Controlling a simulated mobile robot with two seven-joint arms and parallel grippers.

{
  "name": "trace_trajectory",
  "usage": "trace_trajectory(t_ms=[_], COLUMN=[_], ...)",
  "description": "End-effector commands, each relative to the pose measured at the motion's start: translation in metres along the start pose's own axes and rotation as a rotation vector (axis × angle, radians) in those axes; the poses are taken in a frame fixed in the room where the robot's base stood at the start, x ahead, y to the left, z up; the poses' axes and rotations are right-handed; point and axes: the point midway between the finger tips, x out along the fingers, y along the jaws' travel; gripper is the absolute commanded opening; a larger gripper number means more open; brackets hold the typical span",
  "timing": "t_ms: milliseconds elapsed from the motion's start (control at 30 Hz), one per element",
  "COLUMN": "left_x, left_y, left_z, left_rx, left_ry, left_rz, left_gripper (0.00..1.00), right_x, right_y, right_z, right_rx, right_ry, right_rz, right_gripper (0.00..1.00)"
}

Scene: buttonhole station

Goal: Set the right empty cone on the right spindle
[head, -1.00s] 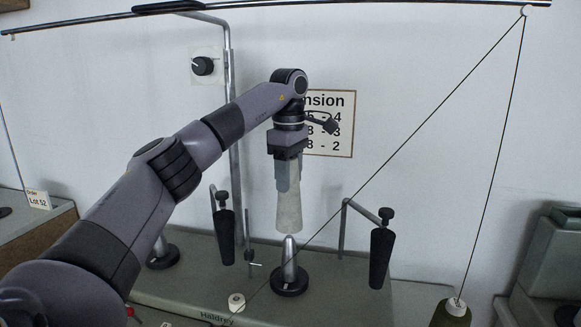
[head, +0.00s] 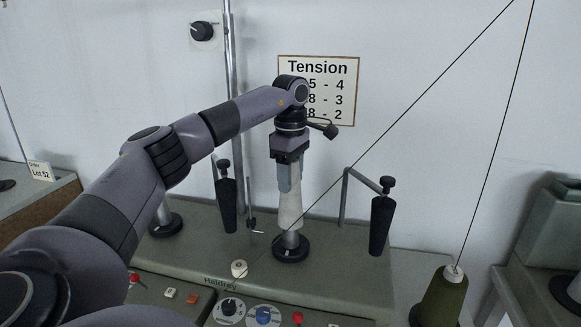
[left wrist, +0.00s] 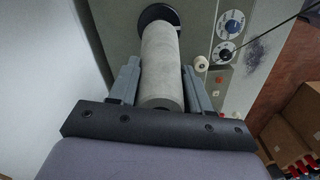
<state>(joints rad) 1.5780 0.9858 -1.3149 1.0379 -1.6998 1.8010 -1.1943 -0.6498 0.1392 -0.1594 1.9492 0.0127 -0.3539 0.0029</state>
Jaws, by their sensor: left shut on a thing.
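The empty cone (head: 290,210) is pale grey and held upright in the head view, wide end down. My left gripper (head: 289,188) is shut on its upper part. The cone's lower end surrounds the upper part of the right spindle (head: 290,240), and a short length of metal shows between the cone and the round black base. In the left wrist view, the cone (left wrist: 161,62) lies between the two fingers (left wrist: 160,82) and points towards the dark base. My right gripper is in no view.
Another spindle (head: 165,219) stands to the left, partly behind my arm. Black tension posts (head: 228,204) and (head: 381,226) flank the cone. Knobs (head: 228,308) sit in front.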

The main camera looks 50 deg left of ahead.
Motion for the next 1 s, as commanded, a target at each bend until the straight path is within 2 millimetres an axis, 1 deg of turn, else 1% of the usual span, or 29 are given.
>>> trace_trajectory(t_ms=[33, 100, 500, 700, 1000], left_x=[0.006, 0.012, 0.043, 0.052, 0.055], left_y=[0.0, 0.0, 0.0, 0.0, 0.0], left_z=[0.0, 0.0, 0.0, 0.0, 0.0], left_rx=[0.0, -0.001, 0.0, 0.0, 0.0], left_ry=[0.0, 0.0, 0.0, 0.0, 0.0], left_rz=[-0.001, -0.001, -0.001, 0.001, 0.001], left_gripper=[0.05, 0.05, 0.05, 0.05, 0.05], right_x=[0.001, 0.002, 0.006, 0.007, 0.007], right_y=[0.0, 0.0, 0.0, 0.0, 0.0], right_z=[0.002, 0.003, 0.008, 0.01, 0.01], right_rx=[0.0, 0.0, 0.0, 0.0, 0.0], right_ry=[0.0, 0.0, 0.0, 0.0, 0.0], right_rz=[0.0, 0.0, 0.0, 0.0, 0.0], right_gripper=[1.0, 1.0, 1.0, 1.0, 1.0])
